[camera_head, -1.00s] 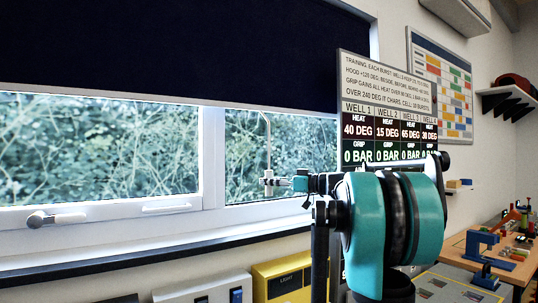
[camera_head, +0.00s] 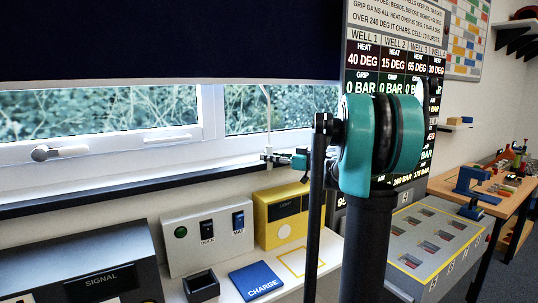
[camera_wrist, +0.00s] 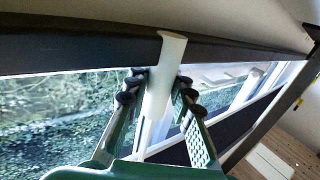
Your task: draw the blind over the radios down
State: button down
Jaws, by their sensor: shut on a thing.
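The dark navy blind (camera_head: 170,40) hangs over the upper part of the window, its pale bottom edge level above a strip of uncovered glass. A thin white pull cord (camera_head: 267,108) hangs from that edge to a white pull, which shows large in the wrist view (camera_wrist: 166,75). My gripper (camera_head: 270,157) is shut on the white pull, just in front of the windowsill. In the wrist view the green fingers with dark pads press it from both sides. The radios are a grey SIGNAL unit (camera_head: 90,262), a white unit (camera_head: 203,236) and a yellow unit (camera_head: 288,215) below the sill.
The dark windowsill (camera_head: 100,193) runs close under my gripper. A blue CHARGE pad (camera_head: 256,280) and a black box (camera_head: 201,285) lie on the white bench. A sign board (camera_head: 395,60) stands right of the window. A workbench (camera_head: 500,185) is at the far right.

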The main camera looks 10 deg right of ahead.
jog(key=c, duration=1.3)
grip_release()
jog(key=shift+d, duration=0.1)
jog(key=v, duration=1.2)
